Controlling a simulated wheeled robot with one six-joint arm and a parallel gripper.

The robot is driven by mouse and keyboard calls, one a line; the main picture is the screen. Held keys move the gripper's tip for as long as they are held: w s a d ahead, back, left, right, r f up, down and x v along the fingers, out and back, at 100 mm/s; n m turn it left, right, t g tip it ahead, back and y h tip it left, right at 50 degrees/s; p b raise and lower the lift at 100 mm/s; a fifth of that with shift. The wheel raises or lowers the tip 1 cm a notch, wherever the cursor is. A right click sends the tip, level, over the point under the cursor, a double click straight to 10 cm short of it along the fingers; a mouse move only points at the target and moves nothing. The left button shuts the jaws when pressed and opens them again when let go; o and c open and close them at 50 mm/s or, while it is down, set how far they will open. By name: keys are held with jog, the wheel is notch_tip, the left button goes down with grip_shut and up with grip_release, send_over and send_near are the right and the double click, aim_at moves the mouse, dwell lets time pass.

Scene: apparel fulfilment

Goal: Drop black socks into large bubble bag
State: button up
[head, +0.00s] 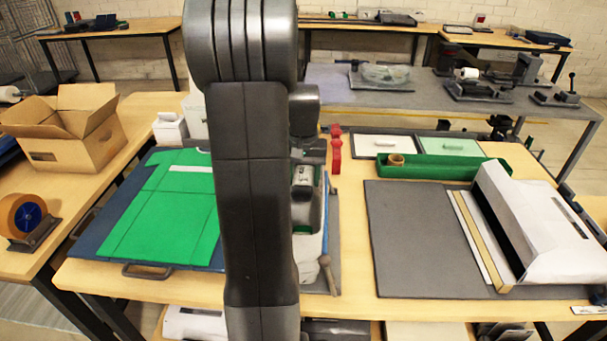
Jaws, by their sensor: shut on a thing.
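A large white bag-like packet (543,220), which looks like the large bubble bag, lies on the right side of the grey mat (415,240). Its dark mouth faces left, with a pale flap and a tan strip (482,240) in front of the mouth. My arm (255,180) stands upright across the middle of the head view, left of the mat. My wrist link (303,110) shows at its right edge. I cannot make out any black socks.
A green sheet (175,210) lies on a blue board at left. A white device (308,245) with a lever stands beside my arm. A green tray (440,168) holding a tan roll (396,160) borders the mat's back. The mat's left half is clear. An open carton (75,145) stands far left.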

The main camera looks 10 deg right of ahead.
dwell(0.4)
jog(key=o, duration=1.1)
jog(key=shift+c, duration=0.9)
jog(key=shift+w+r+p, duration=0.1)
jog(key=shift+r+p, duration=1.75)
jog(key=shift+r, duration=0.35)
jog(key=shift+o, duration=0.9)
jog(key=shift+r+p, duration=1.2)
jog(key=shift+r, duration=0.25)
jog(key=shift+o, duration=0.9)
jog(key=shift+f, duration=0.2)
